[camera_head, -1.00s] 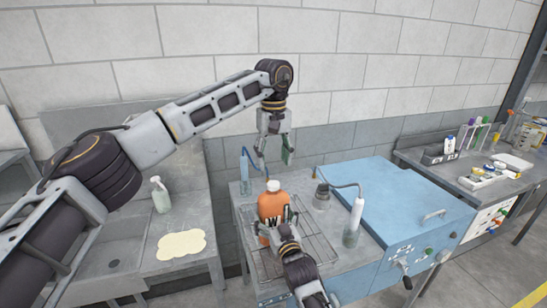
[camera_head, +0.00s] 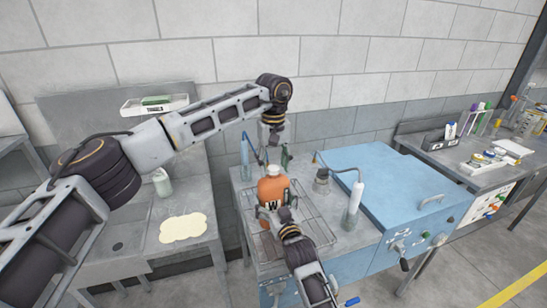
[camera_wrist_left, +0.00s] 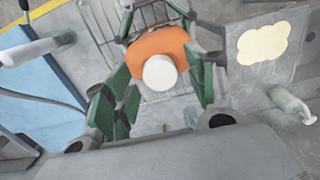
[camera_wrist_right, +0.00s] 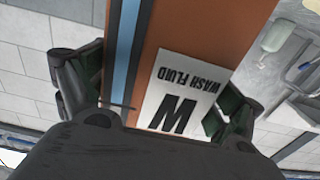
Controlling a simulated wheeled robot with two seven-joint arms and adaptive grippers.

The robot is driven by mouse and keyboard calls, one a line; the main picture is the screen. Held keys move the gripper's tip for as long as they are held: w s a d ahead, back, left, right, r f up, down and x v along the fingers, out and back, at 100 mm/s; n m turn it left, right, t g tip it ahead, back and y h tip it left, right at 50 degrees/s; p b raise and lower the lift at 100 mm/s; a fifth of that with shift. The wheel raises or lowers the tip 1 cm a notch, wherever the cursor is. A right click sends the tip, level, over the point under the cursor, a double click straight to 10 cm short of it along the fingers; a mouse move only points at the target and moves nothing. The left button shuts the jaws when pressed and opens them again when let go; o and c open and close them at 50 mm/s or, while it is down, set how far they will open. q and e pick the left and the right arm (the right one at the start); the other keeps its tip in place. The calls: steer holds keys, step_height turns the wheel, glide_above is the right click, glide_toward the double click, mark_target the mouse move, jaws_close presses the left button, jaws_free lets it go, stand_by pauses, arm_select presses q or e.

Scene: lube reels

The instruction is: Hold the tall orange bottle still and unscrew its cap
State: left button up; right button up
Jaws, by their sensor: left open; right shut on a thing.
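The tall orange bottle (camera_head: 271,189) stands upright on a wire rack, with its white cap (camera_head: 274,170) on top. Its "WASH FLUID" label (camera_wrist_right: 183,93) fills the middle of the right wrist view. My right gripper (camera_head: 276,209) is shut on the bottle's body from the front, one finger on each side. My left gripper (camera_head: 272,156) points down above the bottle, open. In the left wrist view the cap (camera_wrist_left: 160,72) lies between the spread green-padded fingers of my left gripper (camera_wrist_left: 158,85), with gaps on both sides and no contact that I can see.
The wire rack (camera_head: 318,228) sits on a grey bench top. Bent-tube wash bottles stand close by, one behind left (camera_head: 246,160) and one at right (camera_head: 354,205). A small glass jar (camera_head: 321,182) and a blue box (camera_head: 390,185) stand to the right.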

arm_select(q)
steer(key=shift+f, duration=0.15)
steer(key=c, duration=1.1)
steer(key=shift+c, duration=0.2)
